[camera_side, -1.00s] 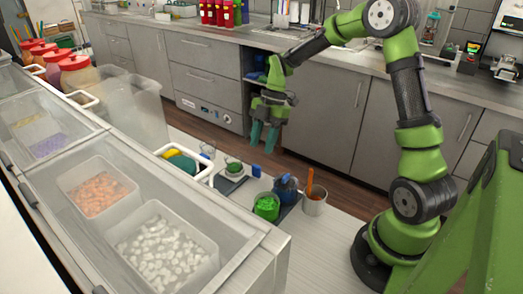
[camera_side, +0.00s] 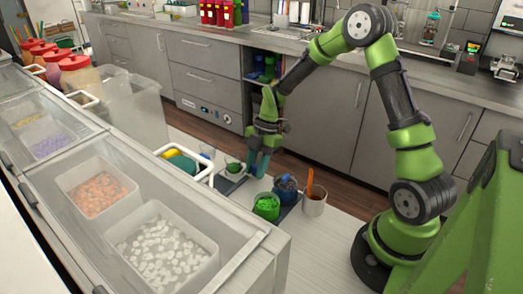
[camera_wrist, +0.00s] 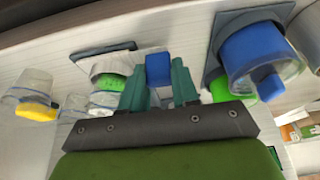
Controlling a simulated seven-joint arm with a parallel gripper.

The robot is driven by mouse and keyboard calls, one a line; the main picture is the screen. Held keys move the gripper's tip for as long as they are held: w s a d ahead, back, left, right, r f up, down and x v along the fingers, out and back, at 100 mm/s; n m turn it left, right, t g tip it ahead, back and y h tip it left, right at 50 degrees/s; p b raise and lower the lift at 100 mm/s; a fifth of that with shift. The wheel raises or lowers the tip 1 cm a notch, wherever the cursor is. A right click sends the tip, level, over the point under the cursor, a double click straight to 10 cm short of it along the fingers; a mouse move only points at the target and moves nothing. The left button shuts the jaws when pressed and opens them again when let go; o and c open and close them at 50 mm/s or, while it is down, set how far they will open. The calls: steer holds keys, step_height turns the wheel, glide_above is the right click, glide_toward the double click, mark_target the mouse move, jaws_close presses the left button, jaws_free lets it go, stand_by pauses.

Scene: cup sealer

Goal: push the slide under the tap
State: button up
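My gripper (camera_side: 259,173) points down beside the small cup with green contents (camera_side: 233,166). In the wrist view its two teal fingers (camera_wrist: 158,88) are apart, with a blue block (camera_wrist: 158,68) showing between them. I cannot tell whether they touch it. The block looks like the slide's handle; in the side view the fingers largely hide it. A dark flat plate (camera_side: 226,184), likely part of the slide, lies by the cup. The green-filled cup also shows in the wrist view (camera_wrist: 110,84), left of the fingers. I cannot clearly make out the tap.
A dark container with a blue part (camera_side: 286,186), a green-filled cup (camera_side: 266,206) and a metal cup with an orange handle (camera_side: 314,201) stand to the right, close to my gripper. A white-rimmed bin (camera_side: 185,160) is at left. The white table (camera_side: 310,245) is clear in front.

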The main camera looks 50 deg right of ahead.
jaws_close()
steer(key=shift+a, duration=0.1)
steer(key=a, duration=0.9)
steer(key=shift+a, duration=0.25)
steer(key=o, duration=0.5)
jaws_free()
steer(key=shift+d+r, duration=0.3)
steer(key=shift+r, duration=0.15)
steer(key=v, duration=1.5)
steer(key=shift+d+r, duration=0.15)
steer(key=shift+r, duration=0.25)
